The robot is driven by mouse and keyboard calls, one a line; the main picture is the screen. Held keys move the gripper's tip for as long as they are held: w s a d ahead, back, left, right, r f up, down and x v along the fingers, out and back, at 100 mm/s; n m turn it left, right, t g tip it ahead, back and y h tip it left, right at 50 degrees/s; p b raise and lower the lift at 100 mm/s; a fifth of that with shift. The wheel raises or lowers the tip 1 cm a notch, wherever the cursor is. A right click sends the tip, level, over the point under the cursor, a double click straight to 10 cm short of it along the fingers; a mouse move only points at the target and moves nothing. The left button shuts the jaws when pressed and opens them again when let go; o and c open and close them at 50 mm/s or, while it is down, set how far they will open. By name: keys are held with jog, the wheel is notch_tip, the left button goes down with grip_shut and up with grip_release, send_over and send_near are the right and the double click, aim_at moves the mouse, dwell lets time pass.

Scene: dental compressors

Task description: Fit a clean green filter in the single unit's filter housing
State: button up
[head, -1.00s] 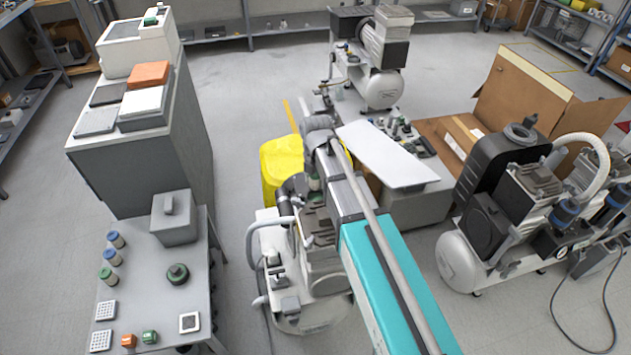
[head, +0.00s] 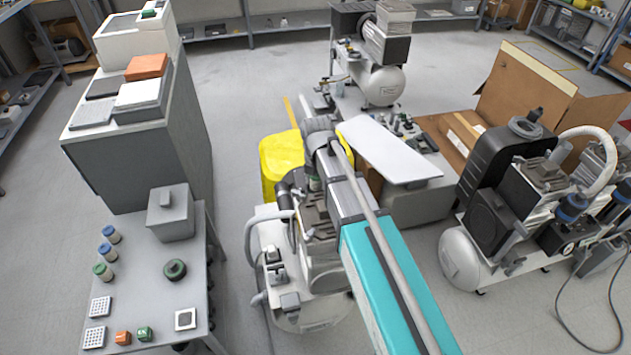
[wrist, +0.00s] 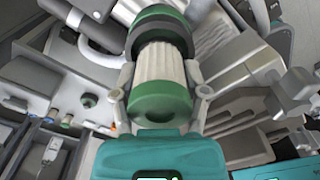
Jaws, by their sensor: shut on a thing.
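In the wrist view my gripper (wrist: 163,96) is shut on a green filter (wrist: 160,65), with one finger on each side of its near green end. The filter has a white pleated middle. Its far end meets a dark, round part (wrist: 134,42), which looks like the filter housing's mouth; I cannot tell how deep it sits. In the head view my arm reaches over the single unit (head: 272,240), a white compressor with grey hoses, and hides much of it. The filter shows there only as a small green patch.
A grey table (head: 145,245) at left holds a grey box (head: 172,215), several jars, a dark green round part (head: 175,270) and small blocks. A yellow bin (head: 281,160) stands behind the single unit. A larger compressor (head: 515,200) and an open carton (head: 530,85) are at right.

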aim_at(317, 190)
notch_tip(317, 190, down, 2)
jog(key=shift+f+b, duration=0.1)
jog(key=shift+b, duration=0.75)
jog(key=shift+s+d+f+b, duration=0.1)
jog(key=shift+s+f+b, duration=0.2)
jog(key=shift+b, duration=0.25)
jog(key=shift+o, duration=1)
jog(key=shift+w+f+b, duration=0.1)
jog(key=shift+f+b, duration=0.2)
jog(key=shift+f, duration=0.1)
jog(key=shift+o, duration=0.3)
jog(key=shift+f, duration=0.1)
jog(key=shift+s+f+b, duration=0.1)
jog(key=shift+s+b, duration=0.15)
jog(key=shift+b, duration=0.15)
jog(key=shift+s, duration=0.3)
jog(key=shift+w, duration=0.2)
jog(key=shift+w+a+r+p, duration=0.35)
jog(key=shift+w+a+p, duration=0.05)
jog(key=shift+w+p, duration=0.2)
jog(key=shift+w+d, duration=0.1)
jog(key=shift+d, duration=0.2)
jog(key=shift+c, duration=0.2)
